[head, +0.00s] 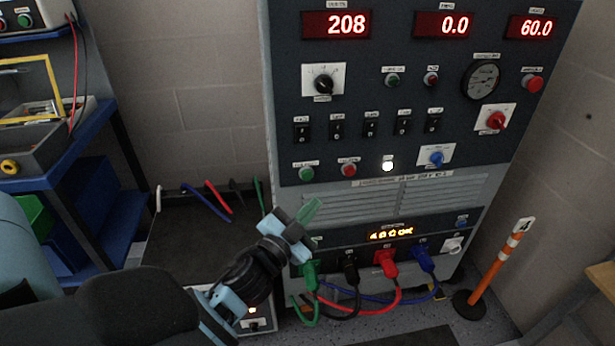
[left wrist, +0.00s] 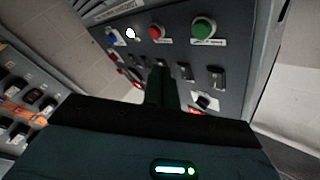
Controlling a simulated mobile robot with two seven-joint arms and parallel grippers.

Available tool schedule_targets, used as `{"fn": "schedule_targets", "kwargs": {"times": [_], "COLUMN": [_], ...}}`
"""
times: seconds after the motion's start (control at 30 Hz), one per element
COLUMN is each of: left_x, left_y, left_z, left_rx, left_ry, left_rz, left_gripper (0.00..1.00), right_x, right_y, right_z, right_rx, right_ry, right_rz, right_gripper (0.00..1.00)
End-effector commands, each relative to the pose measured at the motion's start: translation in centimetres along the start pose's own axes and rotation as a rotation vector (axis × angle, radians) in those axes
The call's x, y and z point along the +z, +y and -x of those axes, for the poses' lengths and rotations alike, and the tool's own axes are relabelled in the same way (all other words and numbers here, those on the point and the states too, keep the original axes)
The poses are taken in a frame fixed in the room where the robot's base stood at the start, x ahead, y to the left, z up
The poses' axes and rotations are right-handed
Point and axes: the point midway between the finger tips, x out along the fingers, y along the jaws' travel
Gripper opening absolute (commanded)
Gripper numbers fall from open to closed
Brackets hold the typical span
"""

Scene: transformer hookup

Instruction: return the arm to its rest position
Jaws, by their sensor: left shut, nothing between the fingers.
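My left arm comes in from the lower left in the head view. My left gripper (head: 310,211) is shut and empty, with its green fingertips pointing up and right. It is in front of the lower part of the grey test cabinet (head: 400,205), above the row of plugged cables. In the left wrist view the shut fingers (left wrist: 162,88) stand up in the middle, with the cabinet's buttons and switches beyond them. Whether the fingers touch the cabinet cannot be told. My right gripper is not in view.
Green, black, red and blue plugs sit in the cabinet's lower sockets, and their cables (head: 375,307) hang in front. A dark box (head: 185,255) with loose cable ends is left of it. A blue-framed shelf (head: 125,160) is further left. An orange post (head: 497,262) stands at right.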

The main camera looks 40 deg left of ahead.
Motion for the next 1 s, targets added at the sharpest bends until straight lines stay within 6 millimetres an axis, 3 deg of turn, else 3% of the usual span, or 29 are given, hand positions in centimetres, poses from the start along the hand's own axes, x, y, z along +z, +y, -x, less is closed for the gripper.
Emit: {"fn": "schedule_targets", "kwargs": {"times": [0.87,1.0], "left_x": [0.0,2.2], "left_y": [0.0,2.5], "left_z": [0.0,2.5], "left_rx": [0.0,0.054], "left_ry": [0.0,-0.069], "left_rz": [-0.001,0.036], "left_gripper": [0.0,0.0], "right_x": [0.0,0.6], "right_y": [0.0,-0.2], "right_z": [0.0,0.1], "right_rx": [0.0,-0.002], "right_ry": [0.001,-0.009], "right_rz": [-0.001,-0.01], "right_gripper": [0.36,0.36]}}
